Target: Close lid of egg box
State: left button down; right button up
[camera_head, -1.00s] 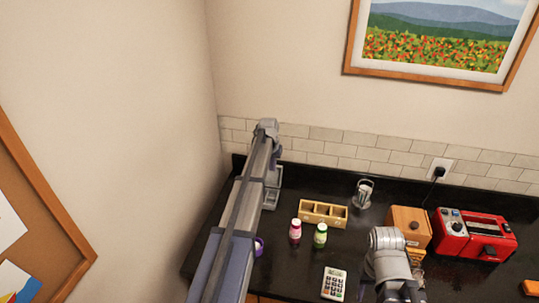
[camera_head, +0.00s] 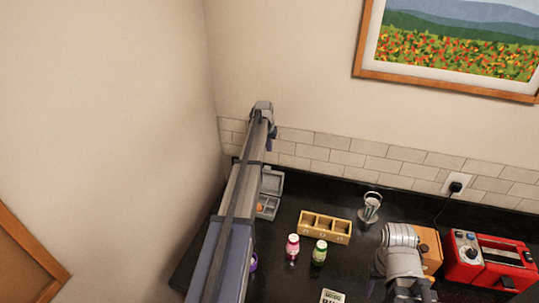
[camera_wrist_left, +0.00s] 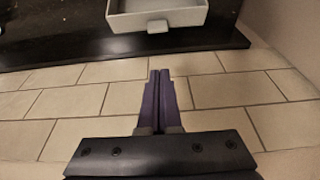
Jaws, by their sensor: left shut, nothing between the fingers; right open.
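The grey egg box (camera_head: 266,213) stands on the dark counter beside my left arm, partly hidden by it. Its lid (camera_head: 273,182) is open toward the tiled wall, and a brownish egg shows in the base. In the left wrist view, a grey tray-like part with a small tab (camera_wrist_left: 157,26), apparently the open lid, is at the top, cut off by the frame. My left gripper (camera_head: 269,146) is above the wall side of the lid, shut and empty. Its fingers (camera_wrist_left: 159,72) point toward the lid with a visible gap. My right arm shows at lower right, but its gripper is not visible.
A wooden three-compartment box (camera_head: 325,227), a pink-red bottle (camera_head: 292,246) and a green bottle (camera_head: 319,252) stand right of the egg box. A red appliance (camera_head: 485,262) is farther right. The tiled wall (camera_head: 330,155) closes off the back.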

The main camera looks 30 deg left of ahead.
pick_arm(q)
jog(key=b+x, duration=0.9)
jog(key=x, duration=0.1)
jog(key=shift+f+b, duration=0.3)
jog(key=shift+b, duration=0.1)
jog(key=s+r+p, duration=0.1)
jog(key=s, duration=0.1)
jog(key=s+d+r+p, duration=0.1)
jog(key=shift+s+r, duration=0.15)
jog(key=shift+s, duration=0.25)
jog(key=shift+w, duration=0.1)
